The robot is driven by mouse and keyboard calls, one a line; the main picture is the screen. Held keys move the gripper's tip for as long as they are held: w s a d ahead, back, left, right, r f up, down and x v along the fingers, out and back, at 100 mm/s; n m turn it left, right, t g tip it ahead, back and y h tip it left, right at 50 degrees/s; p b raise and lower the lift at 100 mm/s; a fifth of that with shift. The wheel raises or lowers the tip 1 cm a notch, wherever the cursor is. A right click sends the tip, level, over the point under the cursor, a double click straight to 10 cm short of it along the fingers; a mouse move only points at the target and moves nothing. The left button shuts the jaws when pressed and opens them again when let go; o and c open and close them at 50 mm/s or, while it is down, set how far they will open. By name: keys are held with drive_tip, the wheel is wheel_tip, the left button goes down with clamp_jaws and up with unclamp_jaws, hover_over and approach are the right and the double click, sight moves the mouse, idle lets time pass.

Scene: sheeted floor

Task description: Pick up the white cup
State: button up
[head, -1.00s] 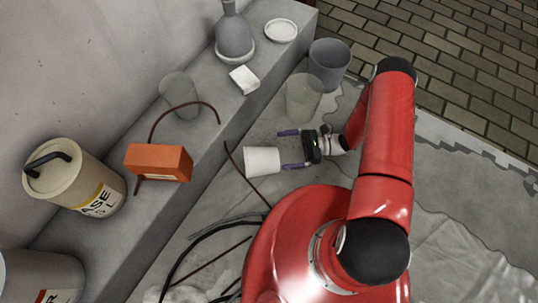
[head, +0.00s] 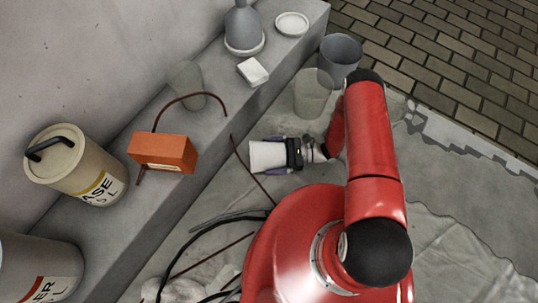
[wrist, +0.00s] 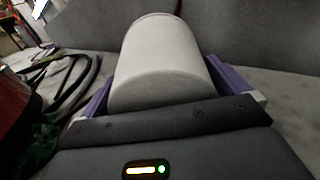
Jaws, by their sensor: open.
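The white cup (head: 267,156) lies or stands near the foot of the concrete ledge in the head view; which of these I cannot tell. In the wrist view the cup (wrist: 163,62) fills the middle, between two purple fingers. My gripper (head: 272,156) is open, with one finger on each side of the cup and the palm close to it. In the wrist view my gripper (wrist: 160,90) has its fingers partly hidden by the cup. Whether the fingers touch the cup I cannot tell.
On the ledge (head: 203,130) are an orange brick (head: 163,150), a beige canister (head: 72,168), a white block (head: 252,71) and a grey vase (head: 243,32). A clear container (head: 312,95) and a grey bucket (head: 340,57) stand beyond my gripper. Dark cables (head: 205,228) lie nearby.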

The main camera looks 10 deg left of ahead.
drive_tip(key=shift+a, duration=0.2)
drive_tip(key=c, duration=0.7)
drive_tip(key=shift+o, duration=0.2)
drive_tip(key=shift+r, duration=0.1)
